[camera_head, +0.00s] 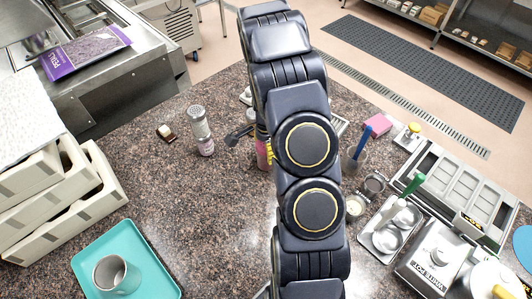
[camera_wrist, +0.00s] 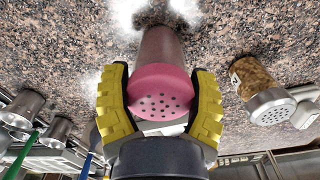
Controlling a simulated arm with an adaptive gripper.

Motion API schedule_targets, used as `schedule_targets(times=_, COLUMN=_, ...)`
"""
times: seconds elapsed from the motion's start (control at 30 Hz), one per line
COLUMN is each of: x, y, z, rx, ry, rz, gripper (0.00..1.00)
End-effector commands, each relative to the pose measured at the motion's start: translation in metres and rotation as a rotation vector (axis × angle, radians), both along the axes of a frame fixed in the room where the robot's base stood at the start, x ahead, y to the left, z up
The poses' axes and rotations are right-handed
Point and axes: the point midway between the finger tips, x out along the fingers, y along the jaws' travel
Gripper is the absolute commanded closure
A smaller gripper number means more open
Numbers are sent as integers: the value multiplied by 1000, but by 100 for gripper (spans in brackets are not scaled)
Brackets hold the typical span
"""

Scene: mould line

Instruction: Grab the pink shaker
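The pink shaker is a cylinder with a perforated pink lid (camera_wrist: 160,92) and a brownish body (camera_wrist: 160,46). In the wrist view it is in the middle, its lid towards the camera. In the head view its pinkish side (camera_head: 262,156) shows just left of my arm, which hides most of it. My gripper (camera_wrist: 159,98) has one yellow-and-black finger on each side of the lid. The fingers are very close to the lid; I cannot tell if they press on it. In the head view the yellow fingers (camera_head: 270,151) show at the shaker.
A grey-topped shaker (camera_head: 201,132) and a small dark-and-white item (camera_head: 166,133) stand to the left. A jar with golden contents and a holed lid (camera_wrist: 270,105) is right in the wrist view. A teal tray (camera_head: 92,255) holds a cup. Metal containers (camera_head: 391,229) crowd the right.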

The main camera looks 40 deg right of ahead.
Motion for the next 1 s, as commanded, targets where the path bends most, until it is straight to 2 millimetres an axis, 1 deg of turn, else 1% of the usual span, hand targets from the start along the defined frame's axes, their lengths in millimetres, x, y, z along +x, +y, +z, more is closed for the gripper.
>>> schedule_targets(times=0.4, x=0, y=0, z=1, rx=0, ry=-1, rz=0, gripper=75)
schedule_targets(times=0.57, x=0, y=0, z=8, rx=-2, ry=-2, rz=0, gripper=75)
schedule_targets(times=0.67, x=1, y=-1, z=21, rx=-5, ry=-5, rz=0, gripper=75)
schedule_targets(times=0.73, x=1, y=-1, z=36, rx=-6, ry=-6, rz=0, gripper=75)
schedule_targets(times=0.77, x=-4, y=2, z=40, rx=-4, ry=-3, rz=0, gripper=75)
schedule_targets(times=0.87, x=-16, y=12, z=59, rx=-5, ry=-5, rz=1, gripper=75)
schedule_targets(times=1.0, x=-35, y=26, z=88, rx=-5, ry=-5, rz=1, gripper=75)
